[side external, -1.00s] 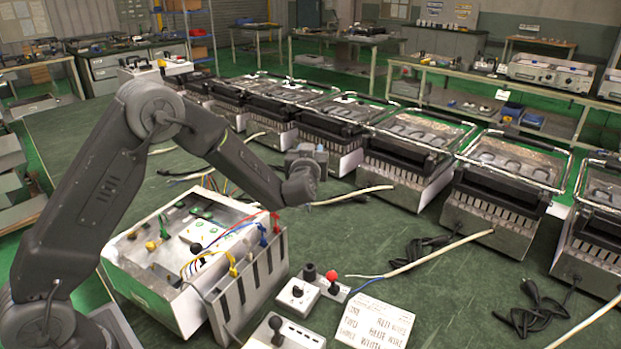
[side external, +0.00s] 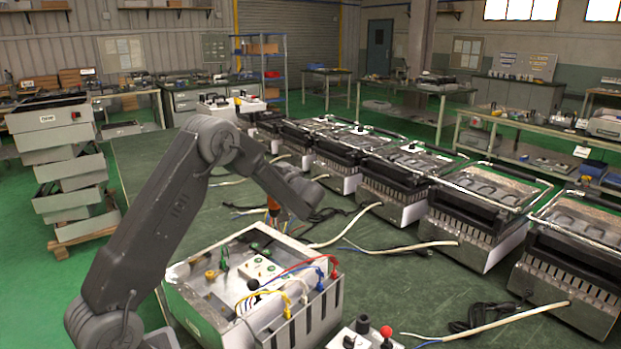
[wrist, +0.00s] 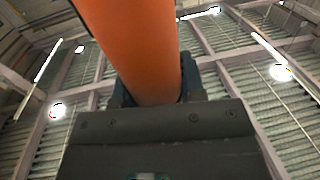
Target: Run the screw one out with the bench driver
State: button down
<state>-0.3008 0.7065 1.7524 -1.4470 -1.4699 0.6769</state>
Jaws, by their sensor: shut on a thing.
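My gripper (side external: 277,196) is shut on the orange handle of the driver (wrist: 132,45), which fills the upper part of the wrist view. In the side view a small part of the orange driver (side external: 273,206) shows below my wrist, above the back of the open white housing (side external: 190,312). The driver's tip is hard to make out. The housing holds a white block (side external: 262,268) with green-topped parts, and red, blue, yellow and white wires at its slotted side. Which fastener is screw one, I cannot tell.
A row of metal appliances (side external: 470,215) with pale cables runs along the right of the green bench. A control box with a red knob (side external: 386,332) stands at the front, right of the housing. Bare bench (side external: 400,275) lies between them.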

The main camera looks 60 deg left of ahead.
jog(key=s+a+f+n+g+h, duration=0.1)
jog(key=s+a+f+n+g, duration=0.2)
jog(key=s+f+g, duration=0.1)
jog(key=shift+s+a+f, duration=0.15)
jog(key=shift+s+f, duration=0.5)
jog(key=shift+f, duration=0.05)
jog(key=shift+f, duration=3.25)
dwell(0.6)
jog(key=shift+r, duration=2.7)
